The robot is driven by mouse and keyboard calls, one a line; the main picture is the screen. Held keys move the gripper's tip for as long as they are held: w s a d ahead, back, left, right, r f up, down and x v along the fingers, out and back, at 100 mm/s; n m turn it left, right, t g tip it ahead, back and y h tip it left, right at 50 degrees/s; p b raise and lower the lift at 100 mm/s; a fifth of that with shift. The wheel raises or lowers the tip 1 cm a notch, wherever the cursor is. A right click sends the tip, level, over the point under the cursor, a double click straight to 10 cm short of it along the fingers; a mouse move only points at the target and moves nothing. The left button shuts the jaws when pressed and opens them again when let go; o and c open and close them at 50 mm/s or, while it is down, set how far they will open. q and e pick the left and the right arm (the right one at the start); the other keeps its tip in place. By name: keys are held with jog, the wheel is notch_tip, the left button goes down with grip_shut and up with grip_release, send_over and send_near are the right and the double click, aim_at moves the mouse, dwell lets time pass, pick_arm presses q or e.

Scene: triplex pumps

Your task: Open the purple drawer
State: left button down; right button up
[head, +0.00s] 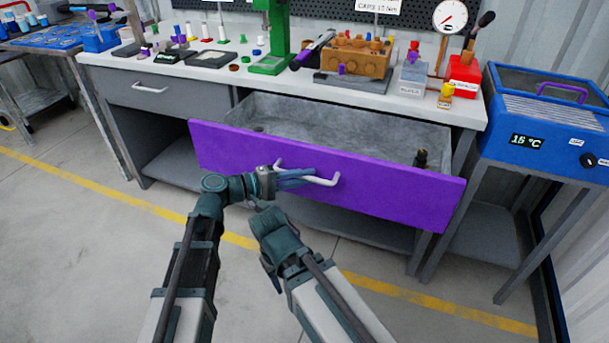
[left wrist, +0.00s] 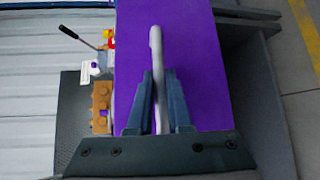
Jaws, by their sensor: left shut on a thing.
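The purple drawer (head: 400,193) is pulled out from the workbench, and its grey inside (head: 340,125) shows from above. A small dark fitting (head: 421,158) stands at its right end. The white bar handle (head: 322,180) is on the purple front. My left gripper (head: 297,178) is shut on the handle, near its left part in the head view. In the left wrist view, the fingers (left wrist: 159,105) lie on both sides of the handle (left wrist: 156,50), against the purple front (left wrist: 195,60). My right arm's end (head: 277,236) is low in front of the drawer; its fingers cannot be made out.
The bench top (head: 215,72) holds a green press (head: 275,45), a brown pump block (head: 355,58) and a red box (head: 463,75). A closed grey drawer (head: 150,92) is at left. A blue bath (head: 545,120) stands at right. The floor before the bench is clear.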

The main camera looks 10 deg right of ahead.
pick_arm(q)
jog(key=c, duration=0.8)
grip_release()
jog(key=shift+c, duration=0.2)
jog(key=shift+a, duration=0.1)
jog(key=p+v, duration=0.2)
jog(key=v, duration=1.1)
jog(key=shift+a, duration=0.3)
jog(key=shift+s, duration=0.1)
